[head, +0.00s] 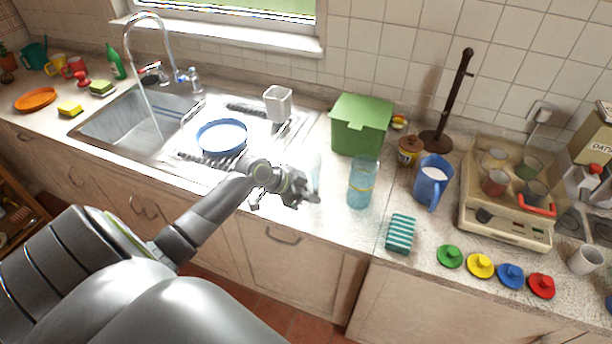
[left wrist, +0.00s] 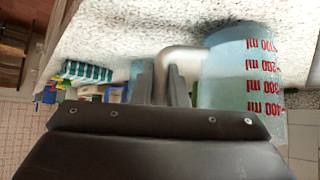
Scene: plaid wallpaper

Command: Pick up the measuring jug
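The measuring jug (left wrist: 240,75) is a pale blue, see-through vessel with red millilitre marks, upside down in the left wrist view. Contact cannot be told. My right gripper is not in view.
A green box (head: 361,124) stands behind the jug. A blue pitcher (head: 432,181) and a brown jar (head: 409,152) stand to its right, with a teal striped sponge (head: 400,233) in front. The sink (head: 135,125) and a blue-rimmed bowl (head: 221,137) lie left.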

